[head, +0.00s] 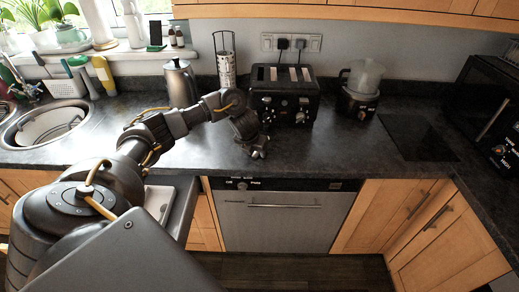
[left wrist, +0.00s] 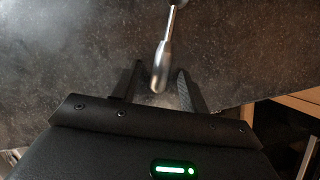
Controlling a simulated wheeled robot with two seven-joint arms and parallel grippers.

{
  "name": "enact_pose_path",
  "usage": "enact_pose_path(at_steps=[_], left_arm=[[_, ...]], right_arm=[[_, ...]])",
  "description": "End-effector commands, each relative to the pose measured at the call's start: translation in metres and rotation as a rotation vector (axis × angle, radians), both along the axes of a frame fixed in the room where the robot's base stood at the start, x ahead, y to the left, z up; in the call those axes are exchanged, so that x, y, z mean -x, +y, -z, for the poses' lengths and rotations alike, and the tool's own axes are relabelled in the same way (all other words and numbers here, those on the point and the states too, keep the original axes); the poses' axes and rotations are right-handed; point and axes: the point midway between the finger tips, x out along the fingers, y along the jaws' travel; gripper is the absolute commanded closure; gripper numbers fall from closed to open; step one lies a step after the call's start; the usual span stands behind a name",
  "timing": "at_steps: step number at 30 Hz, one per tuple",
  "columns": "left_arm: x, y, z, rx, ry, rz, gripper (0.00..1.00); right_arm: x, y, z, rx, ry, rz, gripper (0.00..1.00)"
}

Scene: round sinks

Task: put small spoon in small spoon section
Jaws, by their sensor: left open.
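A shiny metal utensil (left wrist: 162,62), probably the small spoon, lies over the dark countertop in the left wrist view. Its rounded handle end is between my left fingers, and its far end is cut off by the top edge. My left gripper (left wrist: 160,80) is open around the handle, with a gap visible on both sides. In the head view my left gripper (head: 257,153) is low over the counter in front of the toaster, and the spoon cannot be made out. An open drawer (head: 183,209) shows partly behind my left arm; no spoon section can be made out.
A black toaster (head: 286,97) stands just behind the gripper. A kettle (head: 180,84) is to its left and a blender-like appliance (head: 359,91) to its right. A round sink (head: 47,122) is at far left. The counter (head: 335,148) right of the gripper is clear.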

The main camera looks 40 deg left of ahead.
Motion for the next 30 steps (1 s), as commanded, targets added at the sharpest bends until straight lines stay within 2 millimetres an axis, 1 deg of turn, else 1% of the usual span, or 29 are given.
enact_pose_path(at_steps=[4,12,14,25,29,30], left_arm=[[0.0,0.0,0.0,0.0,0.0,0.0,0.57],[0.0,0.0,0.0,0.0,0.0,0.0,0.93],[0.0,0.0,0.0,0.0,0.0,0.0,1.0],[-0.001,0.0,-0.004,0.0,-0.002,0.001,1.0],[-0.001,0.0,-0.015,-0.001,-0.005,0.002,1.0],[-0.001,0.001,-0.023,-0.002,-0.006,0.001,1.0]], right_arm=[[0.0,0.0,0.0,0.0,0.0,0.0,0.67],[0.0,0.0,0.0,0.0,0.0,0.0,0.67],[0.0,0.001,0.0,-0.001,0.0,0.0,0.67],[0.0,0.002,0.002,-0.002,-0.001,0.001,0.67],[0.0,0.002,0.009,-0.002,-0.001,0.001,0.67],[0.0,0.002,0.008,-0.002,-0.001,0.001,0.67]])
